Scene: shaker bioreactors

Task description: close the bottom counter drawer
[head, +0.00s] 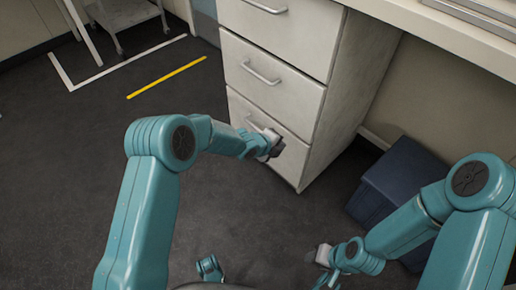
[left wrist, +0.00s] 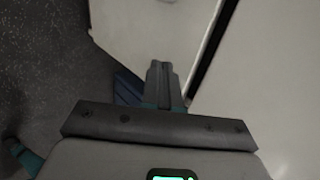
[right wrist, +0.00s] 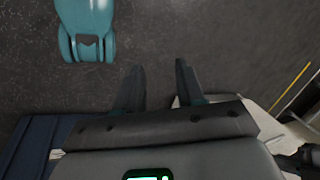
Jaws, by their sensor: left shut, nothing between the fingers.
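The bottom drawer (head: 290,165) is the lowest white front of the counter's drawer unit. Its front looks about level with the drawers above; I cannot tell whether a small gap remains. Its handle (head: 253,126) is partly hidden by my left gripper (head: 277,148), which is at the right half of the drawer front, touching or very close. In the left wrist view the left gripper's fingers (left wrist: 160,72) are together with nothing between them. White panels with a dark gap lie beyond them. My right gripper (head: 321,255) is low over the floor, and its fingers (right wrist: 158,80) are apart and empty.
Above are the middle drawer (head: 265,80) and top drawer (head: 275,28), both looking shut. A dark blue bin (head: 385,180) stands under the counter (head: 450,25), right of the drawer unit. The floor (head: 70,160) to the left is clear, with white and yellow tape.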

